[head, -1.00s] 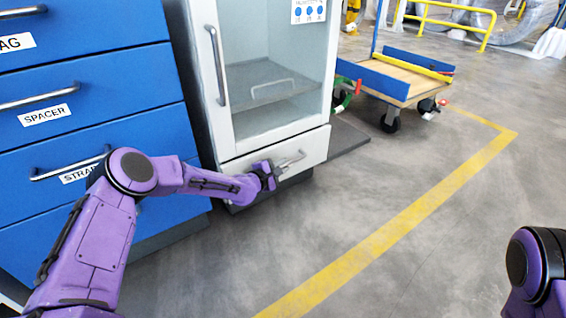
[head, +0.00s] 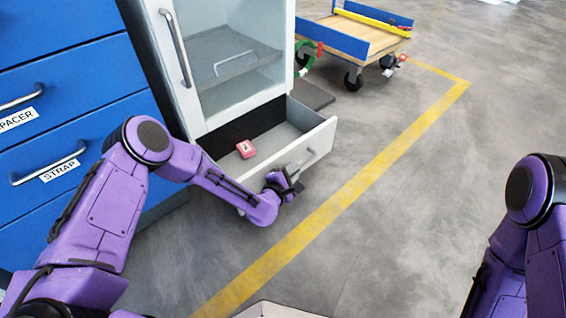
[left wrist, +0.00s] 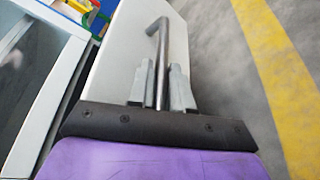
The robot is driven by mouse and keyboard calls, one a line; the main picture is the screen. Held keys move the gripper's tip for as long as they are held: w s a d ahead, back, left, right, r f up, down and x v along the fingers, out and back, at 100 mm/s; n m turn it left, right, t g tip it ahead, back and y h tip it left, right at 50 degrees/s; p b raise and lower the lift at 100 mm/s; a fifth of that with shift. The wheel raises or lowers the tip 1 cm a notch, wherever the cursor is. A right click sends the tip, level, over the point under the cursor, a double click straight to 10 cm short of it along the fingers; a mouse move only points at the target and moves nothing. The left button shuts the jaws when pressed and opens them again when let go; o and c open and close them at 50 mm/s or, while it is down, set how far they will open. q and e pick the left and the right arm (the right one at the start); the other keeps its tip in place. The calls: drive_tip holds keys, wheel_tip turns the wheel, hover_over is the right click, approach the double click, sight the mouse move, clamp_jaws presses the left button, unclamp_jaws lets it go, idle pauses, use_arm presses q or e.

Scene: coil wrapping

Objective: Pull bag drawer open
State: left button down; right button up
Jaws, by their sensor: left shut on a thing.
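In the head view the white cabinet's bottom drawer (head: 318,145) is pulled out, with a grey inside. A small pink box (head: 246,149) lies inside it near the back left. My left gripper (head: 294,176) is at the drawer front, shut on the drawer handle (head: 309,156). In the left wrist view the grey metal handle (left wrist: 157,45) runs between the two fingers of the gripper (left wrist: 161,88), beside the white drawer front (left wrist: 125,50). Of my right arm only purple links show at the right edge of the head view; its gripper is out of view.
A blue drawer unit (head: 95,108) with SPACER and STRAP labels stands at the left. The cabinet's glass door (head: 235,65) is above the open drawer. A wooden-decked cart (head: 345,38) stands behind. Grey floor with a yellow line (head: 375,170) is clear on the right.

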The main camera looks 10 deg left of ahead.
use_arm(q)
drive_tip(key=shift+s+d, duration=0.45)
drive_tip(key=shift+d, duration=0.2)
use_arm(e)
drive_tip(key=shift+s, duration=0.15)
use_arm(q)
drive_tip(key=c, duration=1.1)
unclamp_jaws()
drive_tip(key=p+v, duration=0.4)
drive_tip(key=v, duration=0.6)
drive_tip(key=shift+s+r+p, duration=0.1)
drive_tip(key=shift+s+p, duration=0.1)
drive_tip(key=shift+p, duration=0.15)
use_arm(e)
drive_tip(key=w+r+m+t, duration=0.1)
drive_tip(key=w+a+r+m+t, duration=0.1)
drive_tip(key=w+m+t, duration=0.1)
drive_tip(key=w, duration=0.1)
drive_tip(key=shift+a+r+h, duration=0.3)
drive_tip(key=shift+r, duration=0.1)
